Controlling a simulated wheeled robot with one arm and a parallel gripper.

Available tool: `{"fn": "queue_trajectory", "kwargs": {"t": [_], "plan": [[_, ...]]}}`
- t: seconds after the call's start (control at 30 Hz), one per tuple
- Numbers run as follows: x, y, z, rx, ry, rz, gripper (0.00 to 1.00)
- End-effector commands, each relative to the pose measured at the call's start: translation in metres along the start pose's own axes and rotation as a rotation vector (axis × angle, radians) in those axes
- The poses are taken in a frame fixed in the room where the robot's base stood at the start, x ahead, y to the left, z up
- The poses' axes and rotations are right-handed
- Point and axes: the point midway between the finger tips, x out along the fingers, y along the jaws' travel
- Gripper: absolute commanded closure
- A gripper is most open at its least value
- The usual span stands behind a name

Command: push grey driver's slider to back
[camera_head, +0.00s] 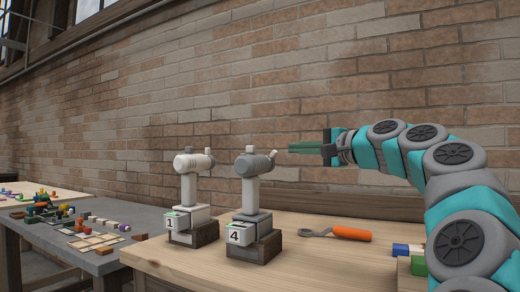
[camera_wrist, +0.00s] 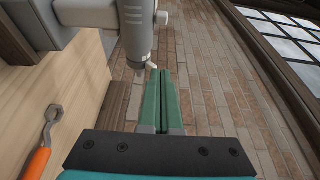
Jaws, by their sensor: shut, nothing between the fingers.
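In the wrist view the grey driver (camera_wrist: 136,38) is at the top centre, with a pale tip (camera_wrist: 152,66) close to my fingertips. Which small part is the slider I cannot tell for sure. My gripper (camera_head: 291,148) is shut and empty, just right of the driver's head; its green fingers (camera_wrist: 161,74) lie together. Contact is unclear.
A white driver (camera_head: 189,162) on a block labelled "1" stands to the left. An orange-handled wrench (camera_head: 351,234) lies on the wooden table (camera_head: 300,262), with coloured blocks (camera_head: 408,250) at its right. A brick wall (camera_head: 330,90) rises behind. A grey table with small parts is at left.

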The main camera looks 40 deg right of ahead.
Motion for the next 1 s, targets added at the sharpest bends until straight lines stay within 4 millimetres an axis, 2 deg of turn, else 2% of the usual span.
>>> {"fn": "queue_trajectory", "kwargs": {"t": [0.23, 0.33, 0.47, 0.7, 0.93, 1.0], "plan": [[0.002, 0.000, 0.001, -0.001, -0.001, 0.001, 1.00], [0.009, 0.000, 0.000, -0.001, -0.001, 0.002, 1.00], [0.027, 0.000, 0.001, -0.001, -0.001, 0.002, 1.00], [0.070, 0.001, 0.001, -0.001, -0.003, 0.004, 1.00], [0.101, 0.000, 0.001, -0.003, 0.000, 0.001, 1.00], [0.099, -0.001, 0.006, -0.002, -0.001, 0.000, 1.00]]}}
